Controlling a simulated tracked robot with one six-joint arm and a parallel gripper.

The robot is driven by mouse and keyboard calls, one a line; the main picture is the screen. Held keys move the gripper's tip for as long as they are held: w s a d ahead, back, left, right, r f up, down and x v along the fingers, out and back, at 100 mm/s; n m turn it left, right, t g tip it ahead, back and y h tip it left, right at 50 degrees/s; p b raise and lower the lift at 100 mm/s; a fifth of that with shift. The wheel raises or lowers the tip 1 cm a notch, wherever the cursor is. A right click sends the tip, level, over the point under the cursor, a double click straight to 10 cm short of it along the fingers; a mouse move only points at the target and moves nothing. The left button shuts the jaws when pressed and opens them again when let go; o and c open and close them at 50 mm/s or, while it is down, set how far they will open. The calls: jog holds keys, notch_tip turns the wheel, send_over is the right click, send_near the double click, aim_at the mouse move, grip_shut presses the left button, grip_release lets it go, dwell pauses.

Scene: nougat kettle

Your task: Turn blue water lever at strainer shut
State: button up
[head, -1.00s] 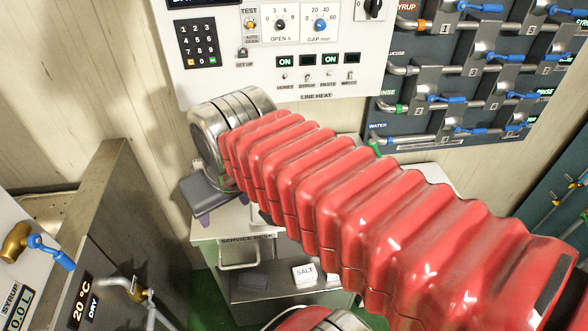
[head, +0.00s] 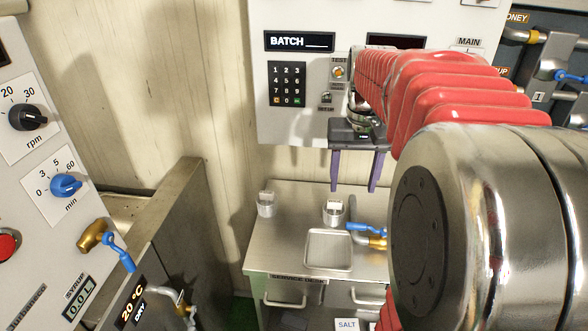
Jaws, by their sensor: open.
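Several blue levers show in the head view, and I cannot tell which is the water lever at the strainer; no strainer label is readable. One blue lever (head: 365,228) sits on a brass fitting at the service desk, partly behind my arm. Another blue lever (head: 118,252) hangs tilted from a brass valve on the left machine. A third blue lever (head: 570,76) is on the dark wall panel at the right edge. My gripper (head: 354,189) points down, open and empty, with its two purple fingers apart, above the back of the desk in the picture.
The steel service desk (head: 290,228) holds two small pots and a shallow tray (head: 329,249). The control panel (head: 300,120) is behind my gripper. A steel partition (head: 185,190) stands at left. My red-sleeved arm hides much of the right side.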

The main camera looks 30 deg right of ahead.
jog(key=d, duration=0.3)
jog(key=shift+d+f+m+g, duration=0.3)
jog(key=shift+d, duration=0.05)
jog(key=shift+f, duration=0.1)
notch_tip(320, 180, down, 14)
jog(key=shift+r, duration=0.15)
dwell(0.5)
jog(key=shift+c, duration=0.6)
grip_shut()
